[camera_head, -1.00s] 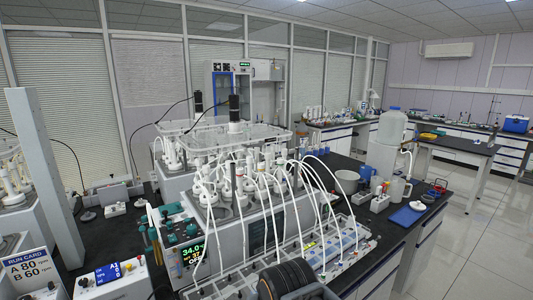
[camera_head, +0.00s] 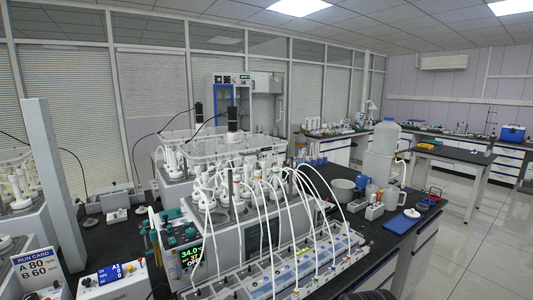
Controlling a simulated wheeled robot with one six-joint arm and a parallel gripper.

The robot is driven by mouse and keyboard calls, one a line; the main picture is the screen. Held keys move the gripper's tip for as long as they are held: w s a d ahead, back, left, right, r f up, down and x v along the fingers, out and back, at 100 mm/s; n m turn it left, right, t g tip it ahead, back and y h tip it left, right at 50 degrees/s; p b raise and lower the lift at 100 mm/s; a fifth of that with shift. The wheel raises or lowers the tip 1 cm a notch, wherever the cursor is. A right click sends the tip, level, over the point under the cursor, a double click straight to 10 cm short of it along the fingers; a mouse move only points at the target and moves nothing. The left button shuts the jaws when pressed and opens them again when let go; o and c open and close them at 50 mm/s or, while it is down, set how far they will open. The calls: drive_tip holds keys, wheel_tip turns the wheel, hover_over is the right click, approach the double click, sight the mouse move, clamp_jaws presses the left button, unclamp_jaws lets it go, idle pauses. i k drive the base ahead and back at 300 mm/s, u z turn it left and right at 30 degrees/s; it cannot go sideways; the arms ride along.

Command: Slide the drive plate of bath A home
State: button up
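A clear drive plate (camera_head: 262,148) with a dark upright motor (camera_head: 232,118) lies over the front water bath (camera_head: 228,235), above several white-capped reactors (camera_head: 208,182). A second clear plate with a dark motor (camera_head: 198,113) shows on the bath behind it. No letter is readable on either bath, so I cannot tell which is bath A. I cannot tell from here how either plate is seated. The front bath's display (camera_head: 190,258) reads about 34.0. My gripper is not in view; only a dark bit of what may be my arm shows at the bottom edge.
A run card (camera_head: 36,268) reads A 80, B 60. A control box (camera_head: 112,278) stands beside it. White tubes (camera_head: 290,225) arch from the reactors to a long rack (camera_head: 315,262) in front. A grey post (camera_head: 55,180) rises at left. Jugs and a large bottle (camera_head: 382,145) stand right.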

sight(198, 151)
drive_tip(key=i, duration=0.9)
drive_tip(key=u, duration=0.75)
